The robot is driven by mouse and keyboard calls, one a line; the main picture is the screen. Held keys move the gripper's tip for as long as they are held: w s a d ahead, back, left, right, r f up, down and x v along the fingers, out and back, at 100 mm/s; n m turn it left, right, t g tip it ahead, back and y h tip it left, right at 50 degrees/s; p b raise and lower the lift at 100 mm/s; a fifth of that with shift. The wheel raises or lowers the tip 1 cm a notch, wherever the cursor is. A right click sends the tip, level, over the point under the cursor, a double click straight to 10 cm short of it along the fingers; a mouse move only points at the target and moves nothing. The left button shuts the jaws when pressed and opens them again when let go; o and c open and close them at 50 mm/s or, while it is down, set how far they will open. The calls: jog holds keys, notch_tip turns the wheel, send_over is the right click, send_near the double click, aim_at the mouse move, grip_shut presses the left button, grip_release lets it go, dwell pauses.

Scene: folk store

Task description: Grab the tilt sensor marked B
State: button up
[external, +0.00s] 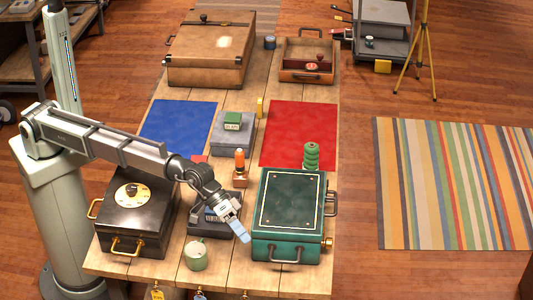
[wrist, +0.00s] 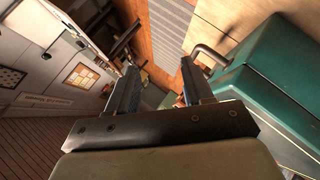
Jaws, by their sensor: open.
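I cannot pick out a tilt sensor marked B; no letter B is readable in either view. Small devices on the table include a green-topped block (external: 233,121) on a grey box, an orange-topped piece (external: 239,160) on a small wooden base, and a green ribbed stack (external: 311,156) behind the green case. My gripper (external: 241,232) is above the table's front, between the dark device (external: 202,218) and the green case (external: 289,213). In the wrist view my gripper (wrist: 160,88) is open, with nothing seen between its fingers.
A black case (external: 147,228) with a round dial stands front left, and a green mug (external: 196,255) near the front edge. Blue (external: 178,122) and red (external: 301,122) mats lie farther back. A brown case (external: 207,58) and wooden tray (external: 306,75) stand at the far end.

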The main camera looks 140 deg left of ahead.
jog(key=s+a+r+n+g+y, duration=0.1)
jog(key=s+a, duration=0.3)
jog(key=a, duration=0.4)
jog(key=s+a+r+n+g+y, duration=0.1)
jog(key=s+a, duration=0.3)
jog(key=a, duration=0.5)
jog(key=s+a+r+n+g+y, duration=0.1)
jog(key=s+a, duration=0.3)
jog(key=a, duration=0.4)
jog(key=shift+s+a+r+n+y, duration=0.25)
jog(key=shift+a+r+n+y, duration=0.15)
jog(key=shift+r+n+y, duration=0.4)
jog(key=s+a+n+g+y, duration=0.1)
jog(key=s+a+n+g, duration=0.1)
jog(key=s+a, duration=0.6)
jog(key=n+g+h, duration=0.5)
jog(key=n+h, duration=0.2)
send_over(260, 108)
jog(key=s+a, duration=0.1)
jog(key=s, duration=0.1)
notch_tip(260, 108, down, 6)
jog(key=shift+f, duration=0.45)
jog(key=f, duration=1.3)
jog(key=shift+w+a, duration=0.1)
jog(key=shift+a, duration=0.15)
jog(key=shift+c, duration=0.5)
